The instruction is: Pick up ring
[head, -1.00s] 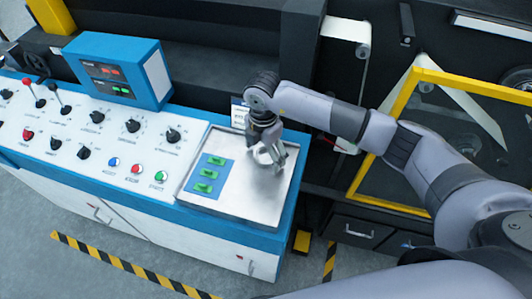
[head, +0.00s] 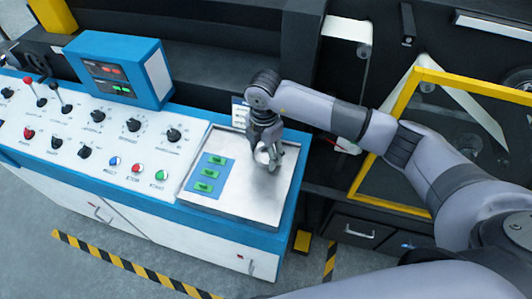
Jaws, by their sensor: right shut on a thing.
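A small pale ring (head: 262,154) is at the fingers of my right gripper (head: 270,162), over the metal tray (head: 252,203) on the right end of the blue and white console. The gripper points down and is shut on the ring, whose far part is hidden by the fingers. I cannot tell whether the ring still touches the tray. My left gripper is not in view.
A blue plate with several green pieces (head: 207,172) lies on the tray, left of the gripper. Console knobs and levers (head: 128,130) fill the left, with a blue display box (head: 118,70) behind. A yellow-framed guard (head: 385,140) stands right.

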